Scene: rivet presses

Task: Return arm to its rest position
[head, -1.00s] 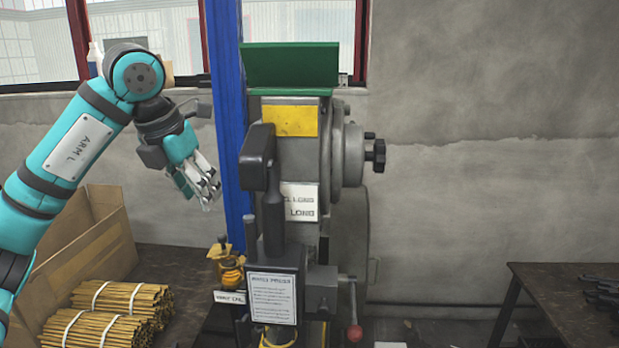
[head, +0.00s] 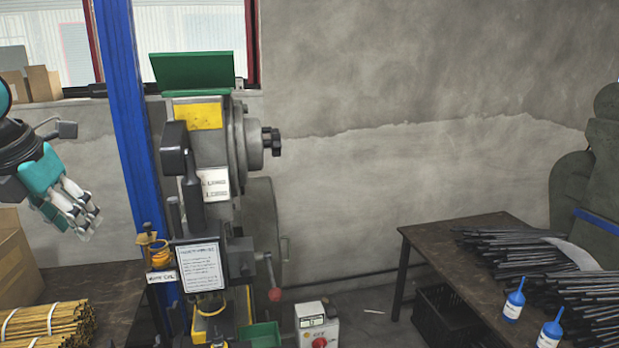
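My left gripper (head: 83,222) is at the left edge of the head view, raised in the air and pointing down and to the right. Its pale fingers lie close together, and I cannot tell whether they are shut. I see nothing held in them. Most of my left arm is out of the picture. A blue post stands to the right of the gripper, apart from it. My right arm and gripper are not in view.
The rivet press (head: 200,150) stands right of the blue post (head: 130,130). Brass rod bundles (head: 45,322) and a cardboard box (head: 14,262) are at lower left. A dark table (head: 440,238) at right holds black rods (head: 510,250) and blue bottles (head: 513,300).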

